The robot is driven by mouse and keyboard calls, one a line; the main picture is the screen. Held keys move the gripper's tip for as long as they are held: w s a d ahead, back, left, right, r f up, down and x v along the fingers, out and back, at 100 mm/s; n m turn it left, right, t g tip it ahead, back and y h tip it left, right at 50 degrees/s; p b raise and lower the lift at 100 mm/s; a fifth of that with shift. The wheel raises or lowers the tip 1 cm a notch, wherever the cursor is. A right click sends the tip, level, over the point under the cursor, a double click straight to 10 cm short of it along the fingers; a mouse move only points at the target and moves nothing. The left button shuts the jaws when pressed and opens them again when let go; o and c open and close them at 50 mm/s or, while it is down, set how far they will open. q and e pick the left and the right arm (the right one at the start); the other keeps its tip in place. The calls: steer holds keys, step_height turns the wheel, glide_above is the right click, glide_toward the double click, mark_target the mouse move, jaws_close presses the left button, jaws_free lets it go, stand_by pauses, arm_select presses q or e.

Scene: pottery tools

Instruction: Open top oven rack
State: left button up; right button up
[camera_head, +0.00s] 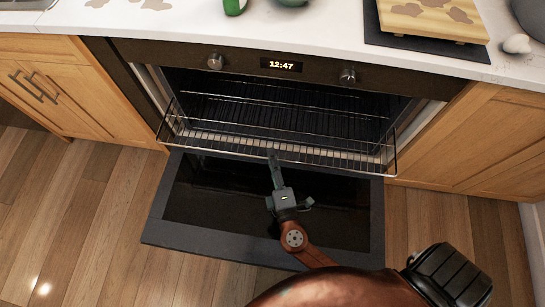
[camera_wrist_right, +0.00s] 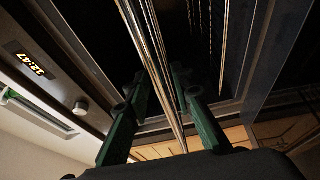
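The oven (camera_head: 320,68) stands under the counter with its door (camera_head: 340,235) folded down. A wire oven rack (camera_head: 335,158) sticks out of the cavity over the door, its front edge well forward of the opening. My right gripper (camera_head: 273,160) is at the middle of the rack's front edge. In the right wrist view, the rack's wires (camera_wrist_right: 163,70) run between the two green fingers of my right gripper (camera_wrist_right: 162,82). The fingers stand apart, with gaps beside the wires; contact is unclear. My left gripper is not in view.
Wooden cabinets (camera_head: 70,85) flank the oven. The white counter (camera_head: 150,25) above holds a cutting board (camera_head: 425,18) on a dark slab and a green item (camera_head: 234,6). Two knobs and a clock reading 12:47 (camera_head: 281,65) sit on the oven panel. The floor at left is clear.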

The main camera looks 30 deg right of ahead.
steer(key=shift+o, duration=0.2)
steer(key=shift+s, duration=0.1)
steer(key=v, duration=1.1)
steer(key=shift+s, duration=0.35)
steer(key=shift+a, duration=0.1)
